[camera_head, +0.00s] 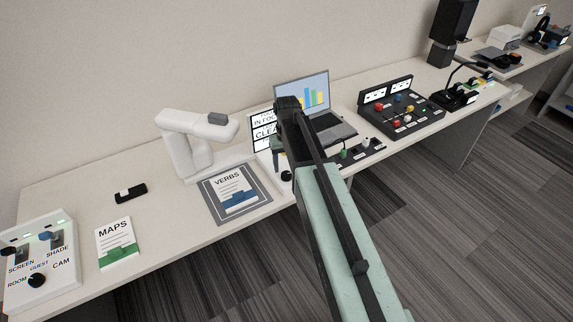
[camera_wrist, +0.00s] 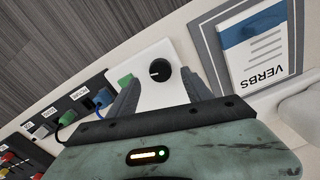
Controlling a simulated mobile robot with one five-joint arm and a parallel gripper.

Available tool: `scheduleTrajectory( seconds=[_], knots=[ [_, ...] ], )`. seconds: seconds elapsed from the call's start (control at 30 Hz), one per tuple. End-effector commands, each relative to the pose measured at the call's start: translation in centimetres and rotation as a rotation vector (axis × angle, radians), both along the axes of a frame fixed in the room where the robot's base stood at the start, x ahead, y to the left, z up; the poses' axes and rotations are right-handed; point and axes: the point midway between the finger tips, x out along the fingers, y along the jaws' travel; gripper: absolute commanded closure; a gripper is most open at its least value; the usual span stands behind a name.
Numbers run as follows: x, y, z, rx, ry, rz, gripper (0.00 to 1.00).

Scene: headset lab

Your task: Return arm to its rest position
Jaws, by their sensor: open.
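My arm (camera_head: 340,240) is pale green and black and reaches out over the front of the long desk in the head view. Its end hides part of the desk and the things behind it. My gripper (camera_wrist: 165,95) shows in the wrist view with its two dark fingers apart and nothing held between them. Beyond the fingers is a white panel with a black knob (camera_wrist: 160,70) and a green part (camera_wrist: 125,81). In the head view the fingertips are not clearly seen.
A VERBS booklet (camera_head: 236,192) lies on a grey mat (camera_head: 212,188) beside a white document camera (camera_head: 180,150). A laptop (camera_head: 303,95) and a button console (camera_head: 402,112) stand near my arm. A MAPS booklet (camera_head: 116,243) and a switch panel (camera_head: 45,265) are at left. Open floor lies in front.

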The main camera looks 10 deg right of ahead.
Motion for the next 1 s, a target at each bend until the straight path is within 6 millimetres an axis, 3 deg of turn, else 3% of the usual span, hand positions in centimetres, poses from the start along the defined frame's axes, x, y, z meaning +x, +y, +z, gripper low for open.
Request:
scheduleTrajectory(
  seconds=[0.03, 0.17, 0.57, 0.67, 0.8, 0.9, 1.0],
  knots=[
    [0.0, 0.0, 2.1, 0.000, 0.000, 0.000, 0.42],
    [-0.1, 0.0, 3.7, 0.000, 0.000, 0.000, 0.42],
    [-0.7, 0.3, 3.6, 0.000, 0.000, 0.004, 0.42],
    [-4.1, 0.6, 3.6, 0.000, 0.001, 0.007, 0.42],
    [-10.6, 0.9, 3.7, 0.000, 0.000, -0.002, 0.42],
    [-13.7, 0.9, 3.7, 0.000, 0.000, -0.017, 0.42],
    [-15.2, 0.9, 3.7, 0.000, 0.000, -0.028, 0.42]
  ],
)
